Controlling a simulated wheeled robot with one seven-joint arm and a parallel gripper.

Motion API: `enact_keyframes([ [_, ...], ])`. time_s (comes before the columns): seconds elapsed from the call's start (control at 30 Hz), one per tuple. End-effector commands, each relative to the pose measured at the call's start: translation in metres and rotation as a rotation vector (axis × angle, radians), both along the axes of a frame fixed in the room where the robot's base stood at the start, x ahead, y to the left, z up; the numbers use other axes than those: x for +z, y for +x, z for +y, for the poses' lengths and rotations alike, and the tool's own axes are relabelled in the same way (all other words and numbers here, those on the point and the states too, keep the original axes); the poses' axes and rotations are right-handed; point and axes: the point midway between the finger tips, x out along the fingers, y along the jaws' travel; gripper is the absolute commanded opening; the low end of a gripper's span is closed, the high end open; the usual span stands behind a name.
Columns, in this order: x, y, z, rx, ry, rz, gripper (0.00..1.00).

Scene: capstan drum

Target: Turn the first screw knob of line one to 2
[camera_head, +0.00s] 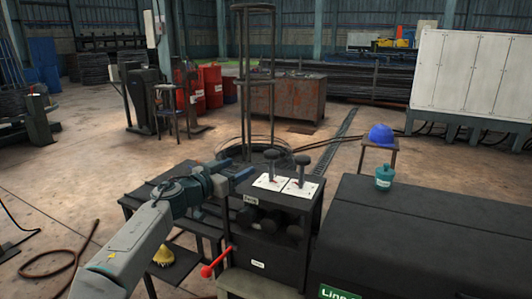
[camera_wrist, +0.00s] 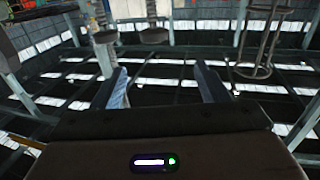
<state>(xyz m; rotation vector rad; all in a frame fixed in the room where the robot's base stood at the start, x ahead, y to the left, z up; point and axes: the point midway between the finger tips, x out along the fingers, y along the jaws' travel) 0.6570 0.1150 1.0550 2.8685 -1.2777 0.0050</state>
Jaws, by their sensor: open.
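Two dark knobs on upright stems, the left one (camera_head: 271,156) and the right one (camera_head: 303,161), stand on white dial plates (camera_head: 268,182) on top of a black cabinet (camera_head: 262,209). The dial marks are too small to read. My gripper (camera_head: 234,170) is open and empty, just left of the left knob and apart from it. In the wrist view my gripper (camera_wrist: 163,86) shows its two fingers spread with nothing between them. That view looks upside down; two dark round shapes at its top, one here (camera_wrist: 154,35), look like the knobs.
A red-handled lever (camera_head: 216,262) sticks out at the cabinet's lower left. A long black housing (camera_head: 425,235) with a green "Line" sign (camera_head: 340,292) fills the right. A tall frame (camera_head: 250,80) rises behind the cabinet.

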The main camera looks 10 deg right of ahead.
Motion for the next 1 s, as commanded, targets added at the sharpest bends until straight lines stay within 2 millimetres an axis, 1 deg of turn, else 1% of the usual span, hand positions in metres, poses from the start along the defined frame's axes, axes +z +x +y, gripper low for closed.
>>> enact_keyframes([
  [0.03, 0.001, 0.006, -0.013, -0.012, 0.001, 0.001, 0.68],
  [0.2, 0.001, 0.029, -0.046, -0.022, 0.002, 0.001, 0.68],
  [0.5, 0.001, 0.065, -0.083, -0.016, 0.001, 0.002, 0.68],
  [0.63, 0.001, 0.075, -0.094, -0.015, 0.001, 0.002, 0.68],
  [0.73, 0.000, 0.080, -0.098, -0.013, 0.002, 0.001, 0.68],
  [1.0, -0.001, 0.083, -0.101, -0.012, 0.002, 0.002, 0.68],
])
